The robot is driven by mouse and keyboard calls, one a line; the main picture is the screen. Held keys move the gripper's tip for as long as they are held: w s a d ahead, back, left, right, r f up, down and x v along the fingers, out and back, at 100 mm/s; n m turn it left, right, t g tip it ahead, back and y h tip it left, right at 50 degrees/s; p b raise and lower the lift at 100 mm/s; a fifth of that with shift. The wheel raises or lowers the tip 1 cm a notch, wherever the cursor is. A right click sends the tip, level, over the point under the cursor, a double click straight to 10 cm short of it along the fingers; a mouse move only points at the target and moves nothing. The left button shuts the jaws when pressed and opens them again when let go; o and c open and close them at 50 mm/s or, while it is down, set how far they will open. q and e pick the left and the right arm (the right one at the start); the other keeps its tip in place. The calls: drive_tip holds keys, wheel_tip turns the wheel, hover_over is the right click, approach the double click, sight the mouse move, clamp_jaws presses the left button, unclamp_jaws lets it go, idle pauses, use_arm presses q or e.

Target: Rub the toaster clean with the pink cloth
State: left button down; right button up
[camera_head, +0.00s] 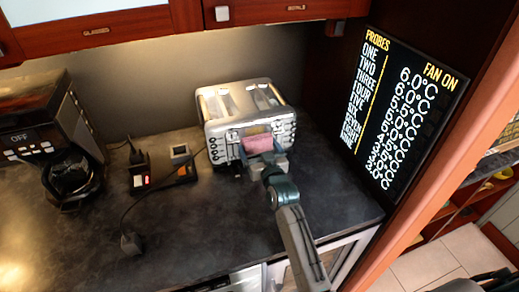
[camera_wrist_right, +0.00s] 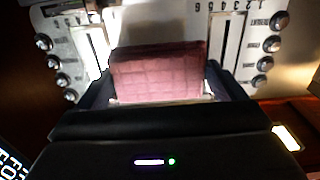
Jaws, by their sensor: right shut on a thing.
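The silver toaster (camera_head: 217,104) stands on the dark counter against the back wall. Its front, with knobs and lever slots, also shows in the right wrist view (camera_wrist_right: 231,40). The pink cloth (camera_head: 258,144) is a folded pad held at the toaster's front. In the right wrist view the cloth (camera_wrist_right: 157,75) sits between the fingers of my right gripper (camera_wrist_right: 160,90), which is shut on it. The cloth appears close against the toaster's front panel; I cannot tell whether it touches. My left gripper is not in view.
A black coffee machine (camera_head: 40,125) with a glass jug stands at the left. A socket block (camera_head: 165,175) and a black cable with a plug (camera_head: 131,241) lie left of the toaster. A temperature display (camera_head: 403,110) is on the right wall. Red cabinets hang above.

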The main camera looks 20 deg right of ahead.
drive_tip(key=shift+w, duration=0.5)
drive_tip(key=shift+s, duration=0.15)
idle(0.3)
drive_tip(key=shift+p, duration=0.3)
drive_tip(key=shift+r, duration=0.15)
drive_tip(key=shift+r+p, duration=0.3)
drive_tip(key=shift+p, duration=0.2)
drive_tip(key=shift+r+p, duration=0.35)
drive_tip(key=shift+r, duration=0.1)
drive_tip(key=shift+r, duration=0.15)
